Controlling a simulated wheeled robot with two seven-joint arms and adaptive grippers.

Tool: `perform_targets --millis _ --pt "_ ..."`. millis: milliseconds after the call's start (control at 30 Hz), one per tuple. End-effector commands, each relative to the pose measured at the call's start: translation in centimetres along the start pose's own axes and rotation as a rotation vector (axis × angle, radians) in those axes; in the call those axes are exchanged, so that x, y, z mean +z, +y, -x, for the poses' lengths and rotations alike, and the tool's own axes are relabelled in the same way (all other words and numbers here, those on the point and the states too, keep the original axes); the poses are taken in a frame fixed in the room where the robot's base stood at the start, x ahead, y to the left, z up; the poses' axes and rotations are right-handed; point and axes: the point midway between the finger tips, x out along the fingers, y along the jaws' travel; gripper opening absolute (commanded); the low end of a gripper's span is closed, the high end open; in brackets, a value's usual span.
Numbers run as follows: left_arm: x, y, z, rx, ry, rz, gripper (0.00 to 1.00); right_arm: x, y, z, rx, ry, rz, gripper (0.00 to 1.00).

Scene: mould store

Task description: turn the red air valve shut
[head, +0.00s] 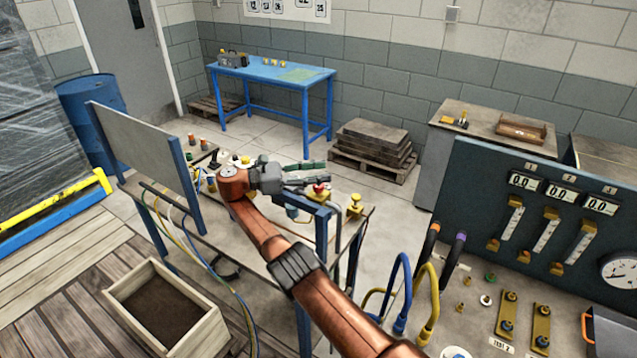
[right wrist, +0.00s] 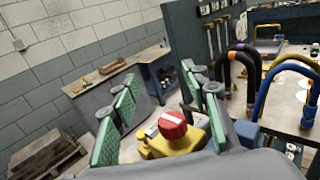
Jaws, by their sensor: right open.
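The red air valve (head: 319,188) is a small red knob on a yellow body, at the edge of the bench in the head view. In the right wrist view the red knob (right wrist: 173,124) shows a pale bar across its top, above its yellow body (right wrist: 168,142). My right gripper (head: 318,180) is open, with its green-padded fingers on either side of the knob. In the right wrist view the gripper (right wrist: 168,108) shows gaps beside the knob; I cannot tell whether anything touches. My left gripper is not in view.
A yellow fitting (head: 355,204) stands just right of the valve. An upright grey panel (head: 148,158) stands left on the bench. Blue and yellow hoses (head: 402,290) and a gauge panel (head: 540,215) are at right. A wooden box (head: 205,335) is at lower left.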

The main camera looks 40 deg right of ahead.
Motion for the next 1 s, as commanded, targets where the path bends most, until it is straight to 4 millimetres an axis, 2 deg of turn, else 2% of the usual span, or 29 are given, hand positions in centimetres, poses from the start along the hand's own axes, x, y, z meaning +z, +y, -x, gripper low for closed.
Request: perform_targets --millis 100,333,1000 --pt "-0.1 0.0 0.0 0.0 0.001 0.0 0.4 2.4 0.0 0.0 -0.001 0.001 -0.003 0.42" --pt "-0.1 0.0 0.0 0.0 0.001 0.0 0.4 4.8 0.0 0.0 0.0 0.0 0.0 0.42" --pt "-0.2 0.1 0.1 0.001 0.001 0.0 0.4 5.3 0.0 0.0 0.0 0.0 0.0 0.42"
